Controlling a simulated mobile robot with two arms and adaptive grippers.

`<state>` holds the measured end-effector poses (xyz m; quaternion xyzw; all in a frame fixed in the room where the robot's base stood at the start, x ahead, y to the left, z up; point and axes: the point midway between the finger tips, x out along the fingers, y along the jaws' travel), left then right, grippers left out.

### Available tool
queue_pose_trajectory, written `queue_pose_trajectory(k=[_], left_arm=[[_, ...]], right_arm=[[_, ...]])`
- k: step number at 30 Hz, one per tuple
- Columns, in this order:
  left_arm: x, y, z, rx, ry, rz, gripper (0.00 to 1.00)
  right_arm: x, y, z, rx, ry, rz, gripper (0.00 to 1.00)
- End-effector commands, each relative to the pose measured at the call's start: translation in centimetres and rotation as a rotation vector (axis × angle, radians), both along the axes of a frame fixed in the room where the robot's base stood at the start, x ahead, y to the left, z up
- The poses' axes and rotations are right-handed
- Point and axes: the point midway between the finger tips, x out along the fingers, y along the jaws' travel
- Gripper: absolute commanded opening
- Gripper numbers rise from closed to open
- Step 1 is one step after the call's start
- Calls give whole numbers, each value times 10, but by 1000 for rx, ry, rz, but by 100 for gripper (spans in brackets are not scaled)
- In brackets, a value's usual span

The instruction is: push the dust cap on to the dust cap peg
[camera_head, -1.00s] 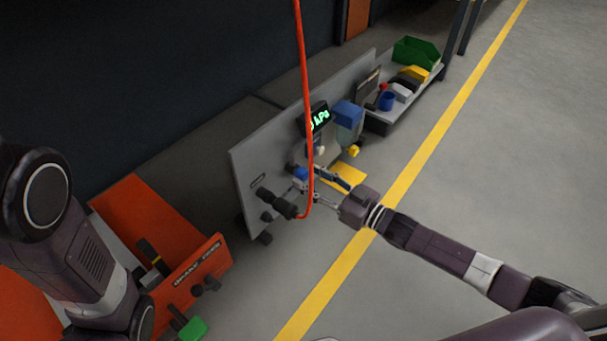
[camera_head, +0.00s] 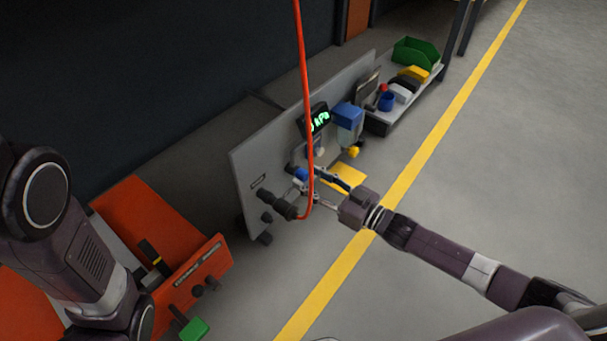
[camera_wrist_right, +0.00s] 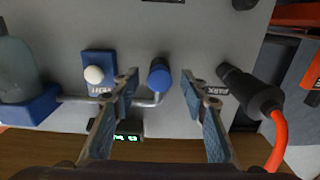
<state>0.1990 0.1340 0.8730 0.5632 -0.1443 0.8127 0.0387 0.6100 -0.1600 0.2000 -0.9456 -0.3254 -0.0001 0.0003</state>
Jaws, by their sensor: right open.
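A blue cylindrical cap (camera_wrist_right: 160,76), which looks like the dust cap, sits at the end of a grey pipe on the upright grey panel (camera_head: 246,165). It also shows in the head view (camera_head: 301,174). My right gripper (camera_head: 315,187) is open in front of the panel. In the right wrist view its fingers stand either side of the blue cap, with a gap on both sides. I cannot tell for sure which part is the dust cap peg; a dark stub (camera_head: 266,218) sticks out low on the panel. My left gripper is out of view.
A black connector (camera_wrist_right: 250,91) with a red hose (camera_wrist_right: 274,140) is close beside one right finger, at the PARK label. A blue block with a white knob (camera_wrist_right: 93,75) is on the other side. An orange stand (camera_head: 205,265) is at lower left. The right floor is clear.

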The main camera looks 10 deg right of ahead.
Motion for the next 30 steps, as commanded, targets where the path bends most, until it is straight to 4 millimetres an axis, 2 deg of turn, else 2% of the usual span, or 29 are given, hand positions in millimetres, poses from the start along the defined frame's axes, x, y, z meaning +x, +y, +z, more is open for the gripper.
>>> queue_pose_trajectory(k=[21,30], left_arm=[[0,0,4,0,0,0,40],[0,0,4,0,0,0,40]], right_arm=[[0,0,0,0,0,0,40],[0,-1,0,0,0,0,6]])
